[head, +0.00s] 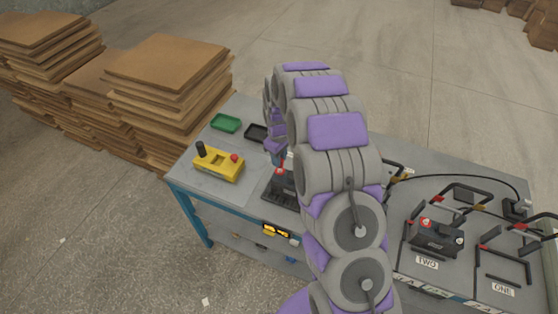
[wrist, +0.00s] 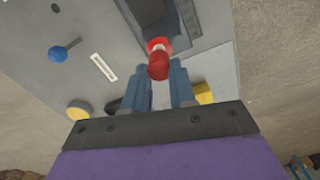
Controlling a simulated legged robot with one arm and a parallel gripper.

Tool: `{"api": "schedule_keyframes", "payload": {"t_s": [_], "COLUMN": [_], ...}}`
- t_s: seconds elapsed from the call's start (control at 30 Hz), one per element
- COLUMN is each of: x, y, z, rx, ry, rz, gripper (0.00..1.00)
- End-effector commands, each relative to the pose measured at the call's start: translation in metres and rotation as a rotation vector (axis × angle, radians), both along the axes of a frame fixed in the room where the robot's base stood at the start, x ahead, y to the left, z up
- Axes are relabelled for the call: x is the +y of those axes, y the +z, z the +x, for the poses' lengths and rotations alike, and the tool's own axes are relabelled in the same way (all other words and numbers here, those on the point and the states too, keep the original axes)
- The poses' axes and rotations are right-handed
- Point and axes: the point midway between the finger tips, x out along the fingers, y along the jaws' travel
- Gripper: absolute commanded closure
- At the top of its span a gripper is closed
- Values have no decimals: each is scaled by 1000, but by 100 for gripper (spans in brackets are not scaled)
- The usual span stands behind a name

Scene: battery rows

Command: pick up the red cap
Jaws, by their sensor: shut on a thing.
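The red cap (wrist: 158,68) is a small red cylinder between the two blue-grey fingers of my gripper (wrist: 161,78) in the wrist view. My gripper is shut on it. A red ring with a pale band shows just beyond the cap. In the head view, my gripper (head: 277,152) points down over a black battery (head: 284,187) in a dark tray on the left part of the bench. A red spot shows on the battery's top, just below the fingers. My arm hides part of the battery. I cannot tell whether the cap is clear of its post.
Another battery (head: 436,236) and cables are right. Stacked boards (head: 168,62) stand behind left.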

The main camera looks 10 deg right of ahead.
Motion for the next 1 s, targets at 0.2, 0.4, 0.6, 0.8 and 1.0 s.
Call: {"api": "schedule_keyframes", "payload": {"t_s": [0.2, 0.4, 0.6, 0.8, 1.0], "x": [7, 16, 29, 38, 43], "y": [7, 10, 14, 16, 18], "z": [-21, -56, -97, -129, -147], "rx": [-4, -2, -2, -3, -3], "ry": [2, 2, 3, 2, 1], "rz": [0, 0, 0, 0, 0], "gripper": [100, 100, 100, 100, 100]}}
